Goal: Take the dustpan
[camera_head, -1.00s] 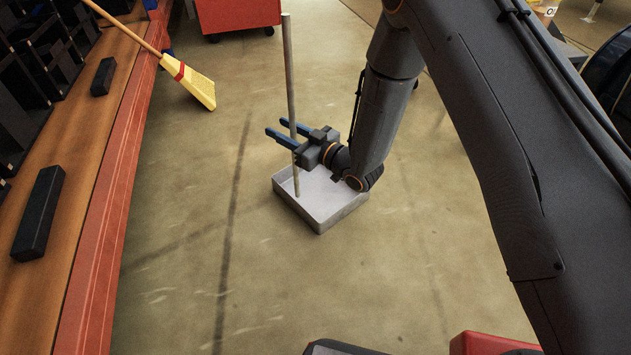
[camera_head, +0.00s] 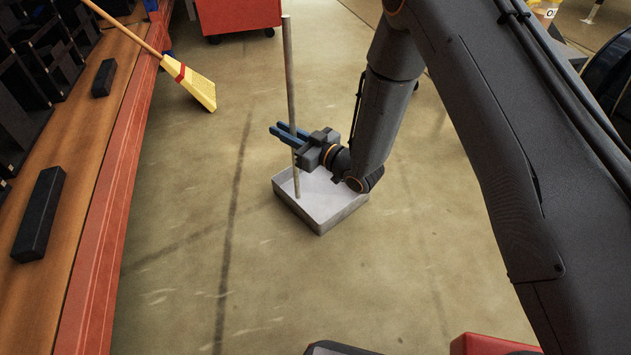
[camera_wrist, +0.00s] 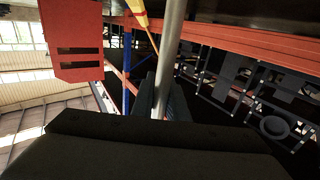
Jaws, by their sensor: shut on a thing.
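The dustpan (camera_head: 325,205) is a shallow grey pan standing on the concrete floor in the middle of the head view. Its long upright grey handle (camera_head: 289,70) rises from the pan's left side. My gripper (camera_head: 289,133), with blue fingers, is shut on the handle a short way above the pan. In the wrist view the handle (camera_wrist: 172,45) runs up between the dark fingers, and the pan itself is out of sight. Part of the pan is hidden behind my wrist in the head view.
A yellow broom (camera_head: 197,87) leans against the wooden shelf with a red edge (camera_head: 95,250) at the left. Black blocks (camera_head: 38,215) lie on that shelf. A red wheeled cabinet (camera_head: 238,14) stands at the back. The floor around the pan is clear.

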